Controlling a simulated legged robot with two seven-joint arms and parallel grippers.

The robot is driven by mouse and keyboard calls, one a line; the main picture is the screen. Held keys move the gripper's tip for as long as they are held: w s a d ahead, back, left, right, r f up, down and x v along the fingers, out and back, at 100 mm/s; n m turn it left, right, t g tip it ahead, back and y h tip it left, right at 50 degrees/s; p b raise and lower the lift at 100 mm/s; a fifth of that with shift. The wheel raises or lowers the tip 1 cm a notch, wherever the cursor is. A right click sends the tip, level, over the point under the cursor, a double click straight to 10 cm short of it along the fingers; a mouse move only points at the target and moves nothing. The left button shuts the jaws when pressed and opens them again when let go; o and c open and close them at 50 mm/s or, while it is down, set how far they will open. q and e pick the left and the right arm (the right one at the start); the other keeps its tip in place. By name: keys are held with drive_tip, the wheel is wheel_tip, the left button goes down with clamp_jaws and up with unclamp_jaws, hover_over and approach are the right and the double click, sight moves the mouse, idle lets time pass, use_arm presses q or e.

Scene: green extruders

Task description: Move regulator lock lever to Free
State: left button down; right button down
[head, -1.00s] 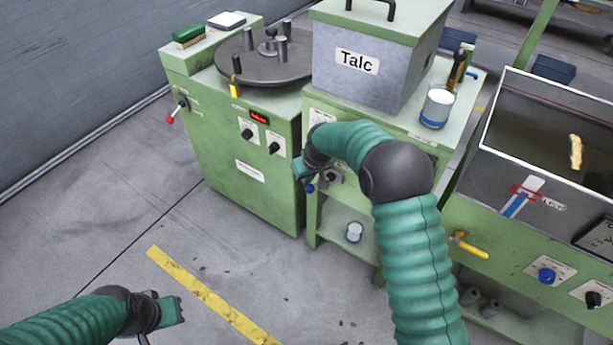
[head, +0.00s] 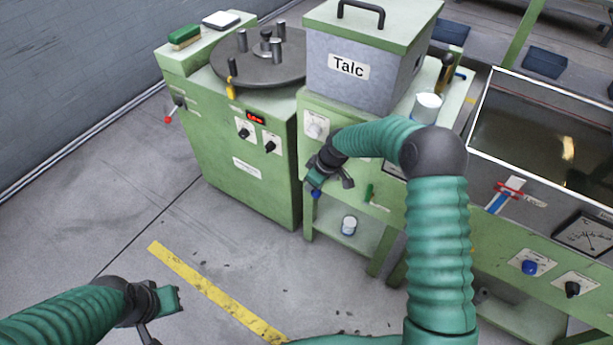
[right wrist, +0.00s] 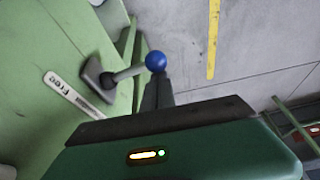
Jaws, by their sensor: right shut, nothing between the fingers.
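A lever with a blue ball knob (right wrist: 155,61) sticks out from a dark mount on a green panel in the right wrist view. A white label plate (right wrist: 72,93) beside it carries a word that looks like "Free". In the head view the blue knob (head: 316,194) shows just below my right gripper (head: 315,182), in front of the bench under the Talc box. My right fingers (right wrist: 158,90) are shut and empty, with their tips right at the knob; whether they touch is unclear. My left gripper (head: 172,300) is low at the left, over the floor, away from the lever; its jaws are unclear.
The grey Talc box (head: 355,75) stands on the bench above. The green machine (head: 240,160) with a round table and a red-tipped lever (head: 168,120) is to the left. A water tank (head: 540,135) is at right. Open floor lies in front.

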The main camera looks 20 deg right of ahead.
drive_tip(key=shift+s+d+r+n+p, duration=0.1)
drive_tip(key=shift+s+d+n+p, duration=0.45)
drive_tip(key=shift+n+p, duration=0.2)
drive_tip(key=shift+s+d, duration=0.2)
drive_tip(key=shift+s, duration=0.05)
drive_tip(key=shift+s+p, duration=0.1)
drive_tip(key=shift+p, duration=0.2)
